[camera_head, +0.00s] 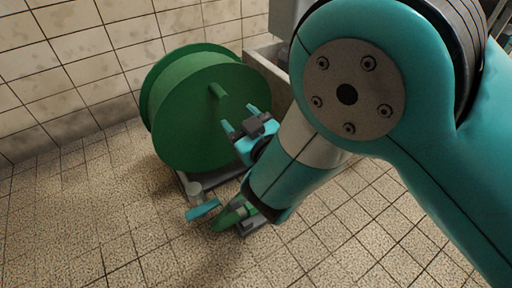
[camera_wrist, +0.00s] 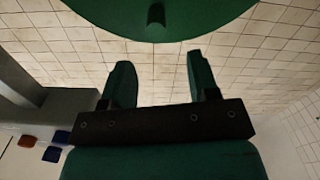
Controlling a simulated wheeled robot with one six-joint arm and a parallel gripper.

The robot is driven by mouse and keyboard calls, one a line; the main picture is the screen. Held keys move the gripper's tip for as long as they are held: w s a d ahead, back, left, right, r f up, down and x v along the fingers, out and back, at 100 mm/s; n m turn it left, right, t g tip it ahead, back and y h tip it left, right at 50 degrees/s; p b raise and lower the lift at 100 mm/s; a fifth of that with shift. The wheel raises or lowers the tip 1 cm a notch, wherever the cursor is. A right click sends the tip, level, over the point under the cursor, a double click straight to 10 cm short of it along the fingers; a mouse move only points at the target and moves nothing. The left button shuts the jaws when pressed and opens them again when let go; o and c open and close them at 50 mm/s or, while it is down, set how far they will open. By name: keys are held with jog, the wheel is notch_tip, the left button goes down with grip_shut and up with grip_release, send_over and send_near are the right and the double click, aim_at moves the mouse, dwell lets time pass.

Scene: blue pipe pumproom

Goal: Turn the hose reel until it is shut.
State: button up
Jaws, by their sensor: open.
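The green hose reel (camera_head: 190,125) stands on the tiled floor near the wall. A short green peg handle (camera_head: 217,91) sticks out of its near face. My gripper (camera_head: 239,116) is open and empty, in front of the reel's face and just below the peg in the head view. In the wrist view the reel (camera_wrist: 215,18) fills the top edge, with the peg (camera_wrist: 155,15) roughly centred. The two fingers of my gripper (camera_wrist: 160,65) point toward it and appear apart from it. The reel's far side is hidden.
A grey fitting with a teal lever (camera_head: 203,210) sits low in front of the reel. A green piece (camera_head: 232,216) lies beside it, partly hidden by my arm. A pale box-like block (camera_head: 267,70) stands behind right. The floor at left is clear.

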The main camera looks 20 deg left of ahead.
jog(key=b+v, duration=0.6)
jog(key=b, duration=0.1)
jog(key=shift+r, duration=0.1)
jog(key=w+d+r+m+h+p, duration=0.2)
jog(key=d+r+m+h+p, duration=0.25)
jog(key=d, duration=0.25)
jog(key=w+d+r+m+g+h+p, duration=0.1)
jog(key=w+d+r+m+h+p, duration=0.15)
jog(key=d+r+h+p, duration=0.4)
jog(key=w+d+r+m+h+p, duration=0.1)
jog(key=w+d+r+m+p, duration=0.2)
jog(key=d, duration=0.6)
jog(key=s+d+r+n+g+y+p, duration=0.1)
jog(key=s+d+r+n+g+p, duration=0.1)
jog(key=s+r+g+p, duration=0.55)
jog(key=s+d+r+n+g+y+p, duration=0.1)
jog(key=s+d+r+n+g+p, duration=0.2)
jog(key=s+r, duration=0.9)
notch_tip(320, 180, up, 33)
jog(key=s+p, duration=0.2)
jog(key=p, duration=3.5)
jog(key=shift+s+a+r+m+p, duration=0.2)
jog(key=shift+a+m+p, duration=0.1)
jog(key=shift+a+p, duration=0.1)
